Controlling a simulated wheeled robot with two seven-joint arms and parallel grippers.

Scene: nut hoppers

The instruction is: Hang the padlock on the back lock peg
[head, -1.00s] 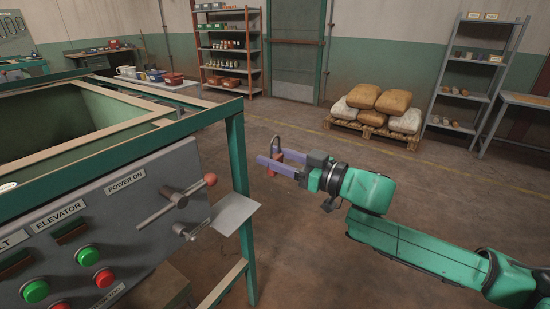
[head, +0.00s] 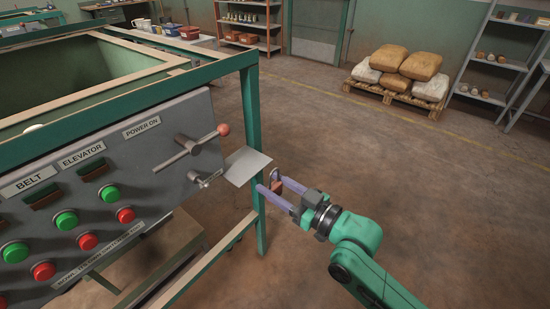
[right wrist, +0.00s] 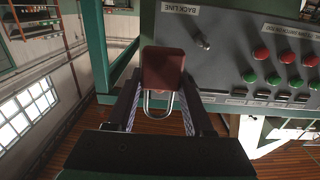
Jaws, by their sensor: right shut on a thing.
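The padlock (head: 277,186) has a red-brown body and a grey metal shackle. My right gripper (head: 270,181) is shut on it, just right of the green frame post. In the right wrist view the padlock body (right wrist: 162,68) sits between the fingertips, with its shackle towards the palm. A short metal peg (head: 206,181) sticks out of the grey control panel, below the red-knobbed lever. A peg also shows in the right wrist view (right wrist: 202,40), near the label "BACK LINE". The padlock is apart from this peg. My left gripper is out of view.
A thin pale plate (head: 247,166) juts out between the panel and the padlock. A green frame post (head: 252,120) stands beside it. The grey panel (head: 165,170) carries the lever (head: 190,150) and several green and red buttons. Open floor lies to the right.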

